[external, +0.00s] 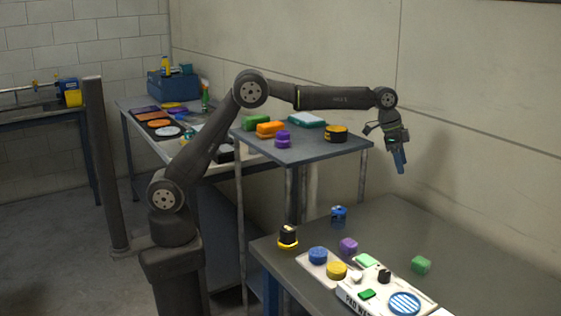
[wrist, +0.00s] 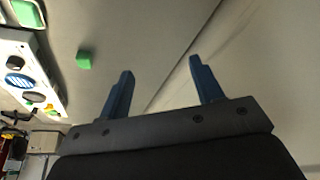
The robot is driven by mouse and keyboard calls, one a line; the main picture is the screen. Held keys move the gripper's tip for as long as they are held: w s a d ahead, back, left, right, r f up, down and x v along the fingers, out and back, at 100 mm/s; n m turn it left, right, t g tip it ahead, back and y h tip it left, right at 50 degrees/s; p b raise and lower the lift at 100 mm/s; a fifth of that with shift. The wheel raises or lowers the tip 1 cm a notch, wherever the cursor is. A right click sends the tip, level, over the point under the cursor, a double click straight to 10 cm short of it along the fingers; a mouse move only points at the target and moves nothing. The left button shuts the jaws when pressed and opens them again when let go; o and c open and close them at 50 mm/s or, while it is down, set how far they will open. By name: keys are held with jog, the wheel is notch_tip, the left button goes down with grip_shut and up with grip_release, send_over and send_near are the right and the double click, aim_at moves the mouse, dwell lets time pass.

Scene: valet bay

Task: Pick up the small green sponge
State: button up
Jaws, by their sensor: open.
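A small green block that looks like the sponge (external: 421,264) lies on the grey table at the lower right, to the right of the white panel. It also shows in the wrist view (wrist: 84,59), left of my fingers and apart from them. My gripper (external: 400,168) hangs well above the table, fingers pointing down. In the wrist view my gripper (wrist: 161,68) has its two blue fingers spread with nothing between them. A larger green block (external: 257,122) lies on the raised shelf.
A white panel (external: 424,303) with a blue round pad stands left of the green block. Near it are a purple block (external: 348,245), a blue item (external: 339,216) and a black-and-yellow item (external: 288,237). The raised shelf (external: 300,153) holds several items. The table right of the block is clear.

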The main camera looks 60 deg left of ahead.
jog(key=s+d+f+m+g, duration=0.1)
jog(key=s+d+m, duration=0.2)
jog(key=s+d, duration=0.45)
jog(key=s+d+f+m+g, duration=0.1)
jog(key=s+d+f+m, duration=0.3)
jog(key=d, duration=0.6)
jog(key=n, duration=0.1)
send_over(420, 259)
jog(key=a, duration=0.1)
jog(key=f, duration=0.9)
jog(key=shift+a, duration=0.2)
jog(key=shift+x, duration=2.95)
jog(key=shift+s, duration=0.2)
jog(key=shift+c, duration=0.4)
jog(key=c, duration=1)
